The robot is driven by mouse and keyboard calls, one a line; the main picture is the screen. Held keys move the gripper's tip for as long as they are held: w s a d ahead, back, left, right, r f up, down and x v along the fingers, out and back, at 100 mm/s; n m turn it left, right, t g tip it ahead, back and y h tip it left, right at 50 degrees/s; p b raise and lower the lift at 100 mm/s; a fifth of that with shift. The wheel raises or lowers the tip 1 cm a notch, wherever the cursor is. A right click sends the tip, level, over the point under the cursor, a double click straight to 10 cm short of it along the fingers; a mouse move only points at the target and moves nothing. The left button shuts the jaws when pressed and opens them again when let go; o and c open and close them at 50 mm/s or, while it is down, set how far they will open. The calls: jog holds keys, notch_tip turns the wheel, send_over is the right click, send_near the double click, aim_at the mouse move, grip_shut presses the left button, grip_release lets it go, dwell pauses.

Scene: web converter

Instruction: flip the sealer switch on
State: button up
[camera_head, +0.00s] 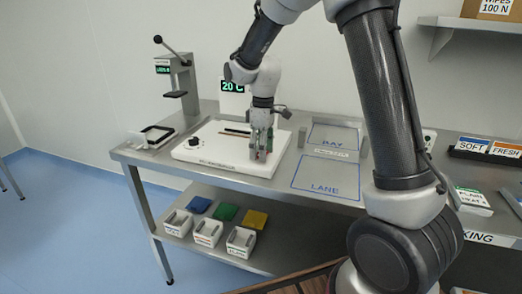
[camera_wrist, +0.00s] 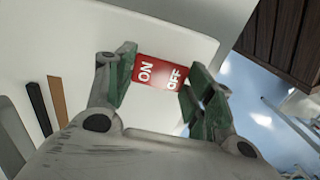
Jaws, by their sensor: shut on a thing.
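The sealer (camera_head: 212,152) is a flat white box on the steel bench, with a black knob and a dark strip on top. In the wrist view its white top (camera_wrist: 180,35) shows with black and brown strips at left. The red sealer switch (camera_wrist: 146,72), lettered ON and OFF in white, lies between my fingertips. ON is at the left finger, OFF at the right. My gripper (camera_head: 262,154) points down at the sealer's right end, and its green-padded fingers (camera_wrist: 159,76) are shut on the switch. Its tilt is not clear. In the head view the fingers mostly hide it.
A lever press (camera_head: 188,85) and a black-rimmed tray (camera_head: 157,136) stand left of the sealer. Blue-outlined BAY (camera_head: 335,138) and LANE (camera_head: 326,176) areas lie clear at right. A green display (camera_head: 232,87) stands behind. The lower shelf holds bins (camera_head: 241,242) and coloured packs (camera_head: 225,212).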

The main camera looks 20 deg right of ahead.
dwell(0.3)
jog(key=o, duration=1)
jog(key=shift+d, duration=0.1)
jog(key=shift+r, duration=0.1)
notch_tip(320, 180, up, 12)
jog(key=w, duration=0.1)
jog(key=shift+w+d, duration=0.15)
jog(key=shift+d, duration=0.25)
